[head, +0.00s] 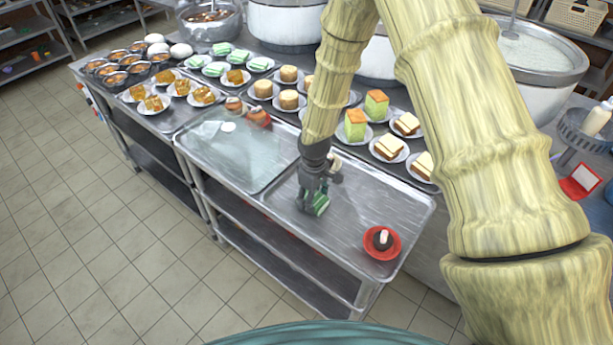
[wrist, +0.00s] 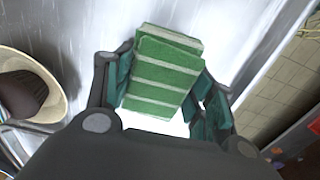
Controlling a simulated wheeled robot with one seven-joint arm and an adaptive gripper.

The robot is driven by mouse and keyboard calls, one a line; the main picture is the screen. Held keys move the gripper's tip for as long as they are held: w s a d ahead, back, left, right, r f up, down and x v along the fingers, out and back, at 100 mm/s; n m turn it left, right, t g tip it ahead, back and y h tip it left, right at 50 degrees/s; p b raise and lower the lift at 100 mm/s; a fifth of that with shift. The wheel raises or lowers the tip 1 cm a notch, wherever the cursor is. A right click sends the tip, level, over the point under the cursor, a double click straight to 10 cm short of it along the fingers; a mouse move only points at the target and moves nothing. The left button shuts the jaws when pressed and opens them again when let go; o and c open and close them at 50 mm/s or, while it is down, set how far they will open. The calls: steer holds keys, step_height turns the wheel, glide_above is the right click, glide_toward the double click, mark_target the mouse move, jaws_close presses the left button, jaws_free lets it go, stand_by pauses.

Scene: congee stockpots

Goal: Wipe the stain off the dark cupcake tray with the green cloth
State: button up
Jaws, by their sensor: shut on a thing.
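My gripper (head: 312,205) is shut on the green cloth (head: 321,203), over the right metal tray top of the cart. In the wrist view the cloth (wrist: 165,75) is a folded green block with pale stripes, between the fingers of my gripper (wrist: 165,95). I cannot tell whether the cloth touches the metal. A group of small dark cups with orange-brown filling (head: 117,67) stands at the far left; I cannot tell whether it is the cupcake tray. No stain can be made out clearly.
The left tray top (head: 235,155) holds a small white round thing (head: 228,127) and two reddish-brown items (head: 258,117). Plates of cakes and large pots stand behind. Front edge is open to tiled floor.

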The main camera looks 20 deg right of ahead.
steer(key=shift+w, duration=0.3)
steer(key=shift+w+a+f, duration=0.1)
steer(key=shift+w, duration=0.1)
steer(key=r+p, duration=0.1)
steer(key=r, duration=0.2)
steer(key=r+p, duration=0.1)
steer(key=r, duration=0.1)
steer(key=shift+w+a+p, duration=0.1)
steer(key=shift+a+p, duration=0.15)
steer(key=shift+p, duration=0.1)
steer(key=shift+w+r+p, duration=0.2)
steer(key=shift+r+p, duration=0.3)
steer(key=shift+r, duration=0.1)
steer(key=shift+s+r+p, duration=0.15)
steer(key=shift+r+p, duration=0.55)
steer(key=shift+r, duration=0.45)
steer(key=shift+d+f, duration=0.15)
